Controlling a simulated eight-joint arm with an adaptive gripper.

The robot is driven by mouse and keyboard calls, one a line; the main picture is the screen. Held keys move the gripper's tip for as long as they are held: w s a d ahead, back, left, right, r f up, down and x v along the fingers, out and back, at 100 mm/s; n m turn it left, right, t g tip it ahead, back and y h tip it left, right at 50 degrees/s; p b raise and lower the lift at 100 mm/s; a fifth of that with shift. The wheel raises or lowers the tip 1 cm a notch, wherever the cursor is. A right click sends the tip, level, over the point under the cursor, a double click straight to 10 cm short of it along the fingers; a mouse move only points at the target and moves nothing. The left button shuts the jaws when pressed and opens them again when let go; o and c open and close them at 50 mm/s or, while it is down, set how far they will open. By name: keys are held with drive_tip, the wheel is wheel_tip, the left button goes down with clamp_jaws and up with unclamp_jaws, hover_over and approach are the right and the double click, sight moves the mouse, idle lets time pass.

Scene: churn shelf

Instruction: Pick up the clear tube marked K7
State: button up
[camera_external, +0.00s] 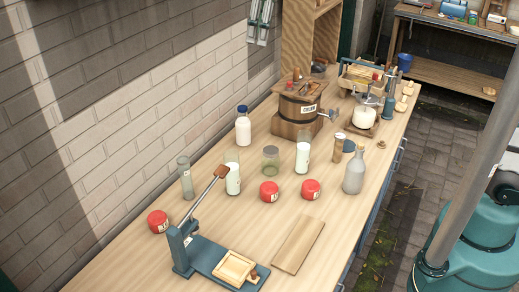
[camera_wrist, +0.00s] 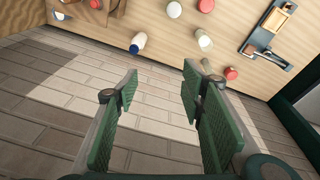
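A clear, empty-looking tube (camera_external: 186,178) with a small label stands upright near the wall at the left; it also shows in the wrist view (camera_wrist: 207,66). Two more clear tubes hold white liquid: one (camera_external: 233,178) right of the empty tube, one (camera_external: 303,155) farther back. The labels are too small to read, so I cannot tell which is K7. My gripper (camera_wrist: 160,80) is open and empty in the wrist view, with brick wall behind it. Its fingertips point towards the table edge, apart from every object. I do not see it in the external view.
Red round pieces (camera_external: 269,191), a clear jar (camera_external: 270,161), a blue-capped bottle (camera_external: 243,128) and a grey bottle (camera_external: 354,172) stand around the tubes. A blue lever press (camera_external: 205,255) is in front. A churn (camera_external: 298,108) stands behind. The brick wall (camera_external: 100,110) borders the table's left.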

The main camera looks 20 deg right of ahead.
drive_tip(key=s+a+f+n, duration=0.1)
drive_tip(key=a+f, duration=0.1)
drive_tip(key=a, duration=0.5)
drive_tip(key=s+a+f+n, duration=0.1)
drive_tip(key=s+a, duration=0.1)
drive_tip(key=a, duration=0.5)
drive_tip(key=n+g+h, duration=0.1)
drive_tip(key=n+g, duration=0.1)
drive_tip(key=n, duration=0.1)
hover_over(187, 186)
drive_tip(key=w, duration=0.2)
wheel_tip(187, 186, down, 6)
drive_tip(key=r, duration=0.1)
wheel_tip(187, 186, down, 31)
drive_tip(key=shift+w+f, duration=0.1)
drive_tip(key=shift+f, duration=0.6)
drive_tip(key=shift+f, duration=1.25)
drive_tip(key=shift+f, duration=2.6)
